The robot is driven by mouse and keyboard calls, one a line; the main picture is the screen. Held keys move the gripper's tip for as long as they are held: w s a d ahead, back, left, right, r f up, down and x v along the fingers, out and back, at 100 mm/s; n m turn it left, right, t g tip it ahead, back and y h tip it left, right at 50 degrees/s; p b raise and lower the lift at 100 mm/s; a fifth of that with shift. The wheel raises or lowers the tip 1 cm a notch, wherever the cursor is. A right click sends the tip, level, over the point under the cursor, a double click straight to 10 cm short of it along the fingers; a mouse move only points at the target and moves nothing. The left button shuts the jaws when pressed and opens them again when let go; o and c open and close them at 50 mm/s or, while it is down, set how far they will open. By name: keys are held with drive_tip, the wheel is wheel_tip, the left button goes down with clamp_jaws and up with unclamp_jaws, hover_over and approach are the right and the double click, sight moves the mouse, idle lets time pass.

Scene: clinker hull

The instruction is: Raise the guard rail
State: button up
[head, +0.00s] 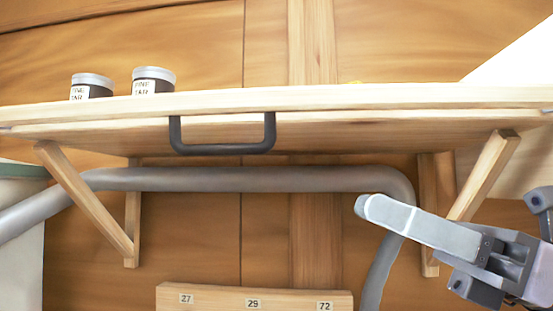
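A long pale wooden shelf (400,98) crosses the whole view on slanted brackets. A black U-shaped handle (222,150) is fixed at its front, left of centre, with its grip bar hanging lowest. The handle appears to belong to the wooden guard rail (340,121) along the shelf front; I cannot clearly tell rail from shelf edge. My gripper (365,206) is at the lower right, below the shelf and right of the handle, apart from it. Its fingers point left and overlap in this view, so their opening is hidden. Nothing shows held between them.
A thick grey pipe (250,179) runs under the shelf and bends down behind my gripper. Wooden brackets (88,205) (484,175) flank the space. A numbered board (225,298) sits below.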

wheel_tip(320, 180, up, 2)
drive_tip(key=a+p, duration=0.3)
drive_tip(key=p, duration=1.7)
approach(224, 150)
wheel_tip(224, 150, up, 2)
drive_tip(key=a, duration=0.2)
drive_tip(key=p+x, duration=0.1)
drive_tip(key=x, duration=0.1)
drive_tip(key=p+x, duration=0.1)
drive_tip(key=x, duration=0.1)
drive_tip(key=p+x, duration=0.1)
drive_tip(key=x, duration=0.1)
drive_tip(key=shift+w+a+f+p, duration=0.2)
drive_tip(key=shift+w+a+p, duration=0.15)
drive_tip(key=shift+a, duration=0.15)
drive_tip(key=shift+w+a, duration=0.1)
drive_tip(key=shift+a, duration=0.35)
drive_tip(key=shift+c, duration=0.3)
clamp_jaws()
